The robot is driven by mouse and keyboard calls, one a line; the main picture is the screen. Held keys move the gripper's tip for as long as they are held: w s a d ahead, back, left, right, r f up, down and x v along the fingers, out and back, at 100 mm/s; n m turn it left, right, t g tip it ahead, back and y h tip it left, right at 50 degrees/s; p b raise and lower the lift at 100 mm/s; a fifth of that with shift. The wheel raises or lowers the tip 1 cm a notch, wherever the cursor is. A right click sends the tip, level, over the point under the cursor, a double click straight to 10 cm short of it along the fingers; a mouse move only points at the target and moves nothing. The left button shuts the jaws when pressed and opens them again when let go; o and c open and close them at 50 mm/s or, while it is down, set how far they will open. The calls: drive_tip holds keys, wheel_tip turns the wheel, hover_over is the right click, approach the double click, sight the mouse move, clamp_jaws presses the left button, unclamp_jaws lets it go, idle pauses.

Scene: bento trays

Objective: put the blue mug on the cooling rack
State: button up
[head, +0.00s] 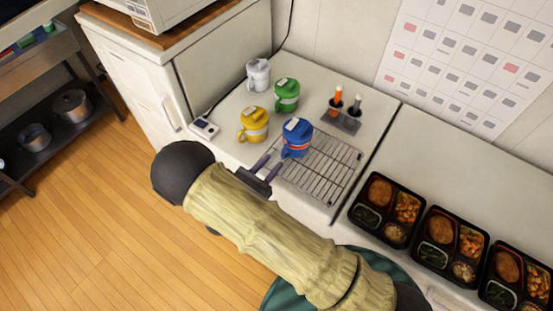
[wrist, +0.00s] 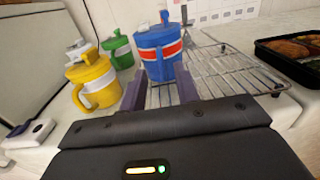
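The blue mug (head: 297,138), with a red and white band and a lid, is upright over the left end of the wire cooling rack (head: 325,168). It appears to rest on the wires. In the wrist view the mug (wrist: 160,52) is straight ahead, beyond my fingertips, with rack wires (wrist: 228,70) below and to its right. My gripper (head: 267,167) is at the rack's front left edge, just short of the mug. Its two fingers are apart, with nothing held between them (wrist: 160,92). The mug's underside is hard to see.
A yellow mug (head: 253,124), a green mug (head: 286,95) and a white mug (head: 258,74) stand left of and behind the rack. A holder with two upright items (head: 342,120) is behind it. Bento trays (head: 387,208) line the counter at right. A small device (head: 204,127) lies at left.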

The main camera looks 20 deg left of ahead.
drive_tip(key=b+v, duration=0.1)
drive_tip(key=v, duration=0.7)
drive_tip(key=shift+b, duration=0.4)
drive_tip(key=w+d+r+m+g+y, duration=0.1)
drive_tip(key=d+r+m+g, duration=0.3)
drive_tip(key=d+m, duration=0.6)
drive_tip(key=w+d+r+m+g+y, duration=0.1)
drive_tip(key=d+r+m+g+y, duration=0.2)
drive_tip(key=d+m, duration=0.8)
drive_tip(key=w+d+r+m+g+y, duration=0.1)
drive_tip(key=d+r+m+g+y, duration=0.1)
drive_tip(key=d+r+m+g, duration=0.4)
drive_tip(key=d+m+g, duration=0.1)
drive_tip(key=d+m, duration=0.3)
drive_tip(key=d, duration=0.2)
drive_tip(key=shift+m+y, duration=0.4)
